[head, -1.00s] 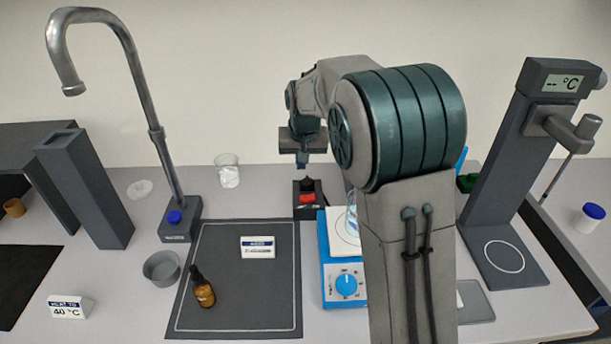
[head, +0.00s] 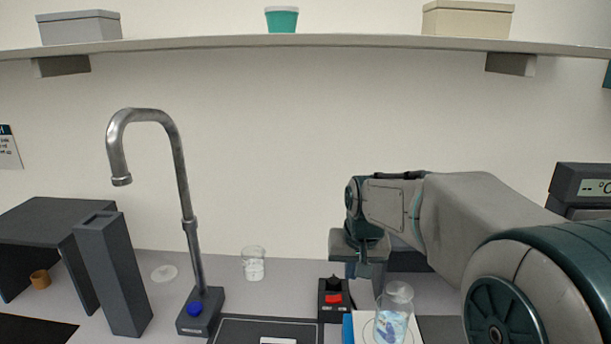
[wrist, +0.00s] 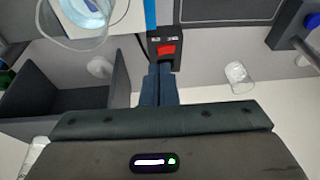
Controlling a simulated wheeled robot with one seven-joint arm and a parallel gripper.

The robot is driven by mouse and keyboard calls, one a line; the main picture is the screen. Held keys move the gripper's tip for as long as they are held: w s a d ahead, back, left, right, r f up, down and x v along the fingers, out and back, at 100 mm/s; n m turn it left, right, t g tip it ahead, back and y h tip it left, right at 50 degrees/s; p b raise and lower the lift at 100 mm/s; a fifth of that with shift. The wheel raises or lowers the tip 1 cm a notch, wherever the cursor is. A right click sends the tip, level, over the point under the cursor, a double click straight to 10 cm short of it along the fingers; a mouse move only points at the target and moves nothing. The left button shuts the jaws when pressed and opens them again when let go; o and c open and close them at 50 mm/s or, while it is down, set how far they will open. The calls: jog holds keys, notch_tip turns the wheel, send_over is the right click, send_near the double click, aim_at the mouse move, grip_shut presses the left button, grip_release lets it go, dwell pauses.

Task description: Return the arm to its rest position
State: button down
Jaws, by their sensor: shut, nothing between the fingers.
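My gripper (head: 366,270) hangs at the right of the middle in the head view, fingers pointing down. It is behind and above the beaker with blue contents and a little right of the red-switch box. In the wrist view the two dark fingers of my gripper (wrist: 159,72) lie together with nothing between them. My arm reaches in from the lower right, and its large rounded joint fills the head view's lower right corner.
The red-switch box (head: 333,299) and a beaker with blue contents (head: 392,325) stand near my gripper. An empty-looking beaker (head: 254,264) and a tall curved tap (head: 186,210) are left. A shelf (head: 300,42) spans the wall above. A display unit (head: 585,187) stands far right.

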jog(key=s+d+f, duration=0.1)
jog(key=s+d, duration=0.1)
jog(key=s, duration=0.9)
jog(key=s+d+f, duration=0.1)
jog(key=s+d, duration=0.1)
jog(key=s, duration=0.9)
jog(key=shift+d+f+h, duration=0.3)
